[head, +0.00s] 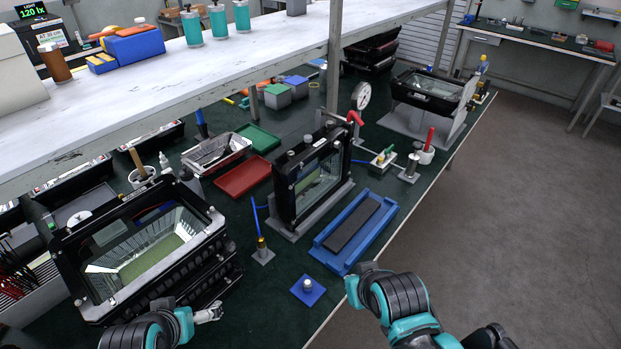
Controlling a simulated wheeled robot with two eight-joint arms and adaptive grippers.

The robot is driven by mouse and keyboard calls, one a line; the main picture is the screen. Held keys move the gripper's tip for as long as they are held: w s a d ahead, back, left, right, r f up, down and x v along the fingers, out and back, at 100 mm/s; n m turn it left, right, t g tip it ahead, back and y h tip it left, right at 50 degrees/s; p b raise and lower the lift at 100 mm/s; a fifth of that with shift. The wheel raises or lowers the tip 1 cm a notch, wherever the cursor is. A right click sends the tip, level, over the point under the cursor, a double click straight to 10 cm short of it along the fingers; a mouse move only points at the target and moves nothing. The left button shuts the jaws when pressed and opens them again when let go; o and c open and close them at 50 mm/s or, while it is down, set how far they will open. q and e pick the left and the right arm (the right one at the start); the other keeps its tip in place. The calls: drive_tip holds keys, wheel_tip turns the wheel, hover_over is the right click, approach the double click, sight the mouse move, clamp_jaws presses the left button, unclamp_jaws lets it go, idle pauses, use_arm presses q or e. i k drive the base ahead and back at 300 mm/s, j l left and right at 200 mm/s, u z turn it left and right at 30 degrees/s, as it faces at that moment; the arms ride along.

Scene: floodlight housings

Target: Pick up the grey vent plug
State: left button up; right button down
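A small grey plug (308,285), which looks like the vent plug, stands on a square blue pad (301,295) near the front edge of the green bench top. My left gripper (210,312) is low in the view, left of the pad and in front of the large floodlight housing; its fingers are too small to read. My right arm comes in from the bottom right, with its teal and black end just right of the pad and apart from it. The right gripper's fingers cannot be made out.
An open floodlight housing (72,262) stands at the left and an upright one (283,190) behind the pad. A blue tray (330,260) with a dark slab lies right of it. A brass-tipped tool with a blue stem (261,246) stands behind the pad. A white shelf (190,85) overhangs the back.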

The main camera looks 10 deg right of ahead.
sight(308, 285)
drive_tip(key=u, duration=0.7)
drive_tip(key=k+l+u, duration=0.15)
drive_tip(key=l+u, duration=0.2)
drive_tip(key=k+l+u, duration=0.5)
drive_tip(key=l+u, duration=0.15)
drive_tip(key=l, duration=0.15)
